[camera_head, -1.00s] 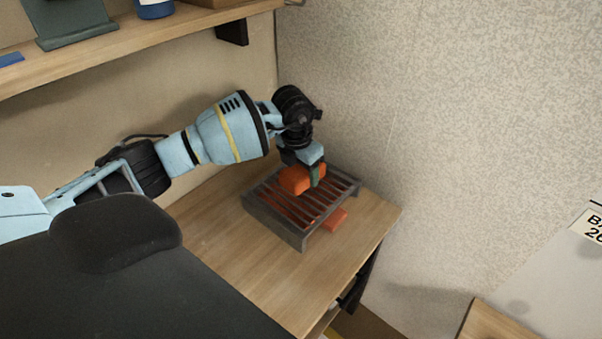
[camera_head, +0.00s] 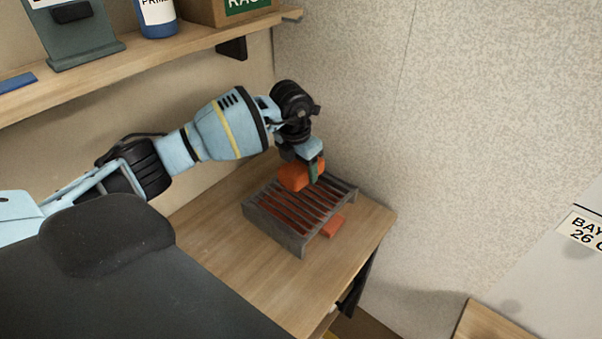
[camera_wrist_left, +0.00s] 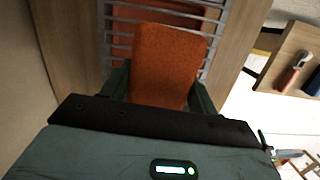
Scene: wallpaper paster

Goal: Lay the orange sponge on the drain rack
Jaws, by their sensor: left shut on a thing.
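The orange sponge (camera_head: 295,177) is held in my left gripper (camera_head: 313,172), over the back part of the drain rack. The grey slatted drain rack (camera_head: 275,230) stands on the wooden table. In the left wrist view the sponge (camera_wrist_left: 168,62) sits between the two green fingers of the gripper (camera_wrist_left: 160,88), with the rack's bars (camera_wrist_left: 118,40) behind it. I cannot tell whether the sponge touches the bars. My right gripper is not in view.
A flat orange-red piece (camera_head: 333,226) shows at the rack's right side, and reddish colour shows beneath its bars. The wooden table (camera_head: 225,215) is clear to the left and front. A shelf (camera_head: 120,62) with a blue can (camera_head: 157,20) and a box is above. A wall stands behind.

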